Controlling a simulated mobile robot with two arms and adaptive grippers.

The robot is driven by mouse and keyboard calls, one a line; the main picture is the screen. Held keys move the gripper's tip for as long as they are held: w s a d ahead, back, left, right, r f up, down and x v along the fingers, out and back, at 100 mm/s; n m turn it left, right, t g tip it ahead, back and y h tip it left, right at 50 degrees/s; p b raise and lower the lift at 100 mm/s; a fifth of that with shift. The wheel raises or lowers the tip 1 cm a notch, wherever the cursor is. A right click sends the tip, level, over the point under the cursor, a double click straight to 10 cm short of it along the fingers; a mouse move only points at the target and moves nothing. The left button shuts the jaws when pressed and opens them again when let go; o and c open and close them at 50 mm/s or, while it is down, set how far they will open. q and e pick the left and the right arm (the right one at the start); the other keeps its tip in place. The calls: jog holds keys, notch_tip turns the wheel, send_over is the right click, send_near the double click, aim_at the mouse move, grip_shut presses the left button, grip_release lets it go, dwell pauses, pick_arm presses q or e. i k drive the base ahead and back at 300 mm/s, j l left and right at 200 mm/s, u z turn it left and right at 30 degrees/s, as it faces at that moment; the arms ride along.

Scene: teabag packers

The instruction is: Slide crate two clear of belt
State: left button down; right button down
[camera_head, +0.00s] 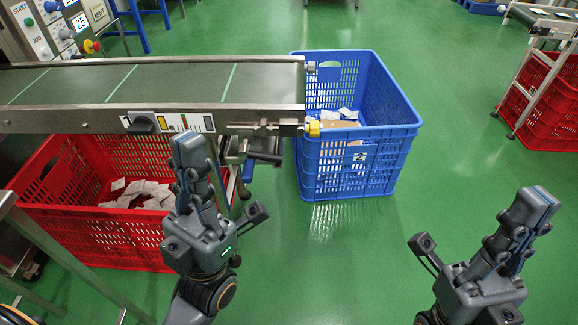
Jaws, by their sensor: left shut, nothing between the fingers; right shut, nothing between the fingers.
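The blue crate (397,150) with a label reading 2 stands on the green floor at the end of the belt (160,84). Its left side lies close against the belt's end, and I cannot tell whether they touch. White packets and a brown piece lie inside it. My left gripper (187,143) is shut and empty, in front of the belt's side and left of the blue crate. My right gripper (541,199) is shut and empty, over open floor to the right of the crate.
A red crate (110,228) with white packets stands under the belt at left. Another red crate (552,105) stands at far right beside a metal frame. A control panel (50,28) is at upper left. Green floor is clear in front and right of the blue crate.

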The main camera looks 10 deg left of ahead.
aim_at(364, 171)
jog(key=i+l+u, duration=0.25)
jog(key=u, duration=0.2)
jog(key=i+l+u, duration=0.2)
jog(key=l+u, duration=0.3)
jog(key=i+l+u, duration=0.1)
jog(key=l+u, duration=0.35)
jog(key=i+l+u, duration=0.1)
jog(key=l, duration=0.6)
jog(key=i+l, duration=0.1)
jog(key=l, duration=0.6)
jog(key=l+u, duration=0.15)
jog(key=l, duration=0.6)
